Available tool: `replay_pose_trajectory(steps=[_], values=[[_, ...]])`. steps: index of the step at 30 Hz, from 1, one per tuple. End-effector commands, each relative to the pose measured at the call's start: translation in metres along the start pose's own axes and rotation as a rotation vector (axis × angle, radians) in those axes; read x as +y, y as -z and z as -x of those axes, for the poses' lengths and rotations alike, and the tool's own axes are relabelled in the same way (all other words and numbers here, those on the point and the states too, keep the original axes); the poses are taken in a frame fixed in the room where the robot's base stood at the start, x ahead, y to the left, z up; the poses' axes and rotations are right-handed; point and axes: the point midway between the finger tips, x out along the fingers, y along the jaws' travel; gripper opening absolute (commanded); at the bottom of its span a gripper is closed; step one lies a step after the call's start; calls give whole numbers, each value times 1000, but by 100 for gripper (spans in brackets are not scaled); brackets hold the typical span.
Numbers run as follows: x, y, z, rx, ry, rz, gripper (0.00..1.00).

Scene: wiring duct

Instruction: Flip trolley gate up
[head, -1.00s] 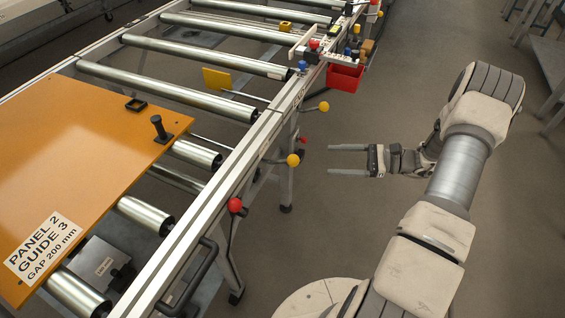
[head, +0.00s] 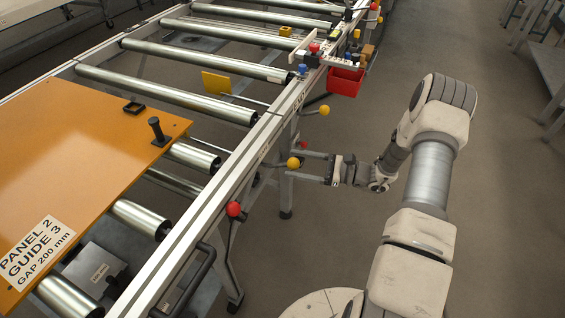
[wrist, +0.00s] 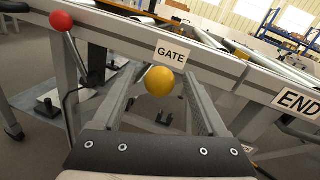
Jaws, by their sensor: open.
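The lever with a yellow ball knob (head: 294,163) sits on the near side of the conveyor rail. In the wrist view the yellow knob (wrist: 160,80) is just below a GATE label (wrist: 171,54). My gripper (head: 306,165) is open and level, pointing left at the rail, with its fingertips at about the knob. In the wrist view the knob appears between the two fingers (wrist: 163,85); I cannot tell whether either finger touches it. A yellow plate (head: 216,82) stands up among the rollers.
A red-ball lever (head: 234,209) is nearer along the rail, and another yellow-ball lever (head: 324,110) farther along. A red bin (head: 345,80) hangs on the rail. An orange panel (head: 70,180) lies on the rollers.

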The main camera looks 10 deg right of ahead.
Motion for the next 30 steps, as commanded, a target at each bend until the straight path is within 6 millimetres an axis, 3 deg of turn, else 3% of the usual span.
replay_pose_trajectory(steps=[3,9,20,30], values=[[0,1,-22,1,-2,2,76],[0,0,-41,1,0,2,76],[0,0,-45,1,0,1,74],[0,0,-45,1,1,1,13]])
